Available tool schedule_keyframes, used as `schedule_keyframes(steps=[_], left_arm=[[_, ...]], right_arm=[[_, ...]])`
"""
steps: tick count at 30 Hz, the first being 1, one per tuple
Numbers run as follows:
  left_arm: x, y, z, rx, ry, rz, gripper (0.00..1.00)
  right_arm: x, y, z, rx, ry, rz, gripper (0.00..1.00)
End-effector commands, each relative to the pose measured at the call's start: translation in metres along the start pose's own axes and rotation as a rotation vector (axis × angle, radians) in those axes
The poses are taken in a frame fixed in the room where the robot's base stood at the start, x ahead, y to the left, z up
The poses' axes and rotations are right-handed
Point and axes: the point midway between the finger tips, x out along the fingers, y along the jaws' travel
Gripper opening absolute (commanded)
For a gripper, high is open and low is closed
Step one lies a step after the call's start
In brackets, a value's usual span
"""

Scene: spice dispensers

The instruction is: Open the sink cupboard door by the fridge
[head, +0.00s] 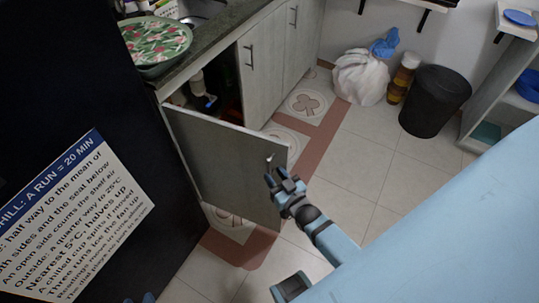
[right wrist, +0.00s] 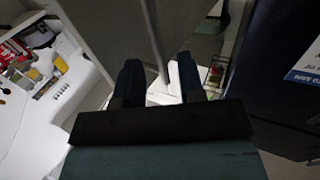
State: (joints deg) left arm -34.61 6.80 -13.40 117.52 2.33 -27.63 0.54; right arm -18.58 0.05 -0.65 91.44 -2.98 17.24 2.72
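The grey sink cupboard door (head: 225,165) beside the dark fridge (head: 65,70) stands well open, swung out over the floor. A small handle (head: 269,161) shows near its upper free corner. My right gripper (head: 272,178) is at the door's free side, close to the handle. In the right wrist view the fingers of this gripper (right wrist: 158,84) are apart. A pale grey upright strip, apparently the door edge (right wrist: 155,40), shows between them; contact is unclear. Two small blue tips (head: 139,298) at the bottom edge may be my left gripper, mostly cut off.
The cupboard opening (head: 215,95) is dark, with pipework inside. A patterned bowl (head: 155,42) sits on the counter above. A white bag (head: 360,78) and a black bin (head: 435,100) stand at the far wall.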

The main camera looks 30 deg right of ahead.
Motion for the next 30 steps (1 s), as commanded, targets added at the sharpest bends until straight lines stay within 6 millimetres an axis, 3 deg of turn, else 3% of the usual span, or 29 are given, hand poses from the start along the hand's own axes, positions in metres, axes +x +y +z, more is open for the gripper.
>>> schedule_keyframes(steps=[6, 13, 18, 30], left_arm=[[-0.001, 0.000, -0.001, 0.000, -0.001, 0.000, 0.43], [-0.001, 0.000, -0.001, 0.000, -0.001, -0.001, 0.43], [-0.001, 0.000, -0.001, 0.001, 0.000, -0.001, 0.43], [-0.001, -0.001, -0.001, 0.001, 0.000, -0.001, 0.43]], right_arm=[[-0.053, 0.000, 0.000, 0.000, -0.004, 0.000, 0.36], [-0.091, 0.000, 0.000, 0.000, -0.002, 0.000, 0.36], [-0.101, 0.000, 0.000, -0.001, 0.000, 0.000, 0.36], [-0.101, 0.000, 0.000, -0.001, 0.000, -0.001, 0.36]])
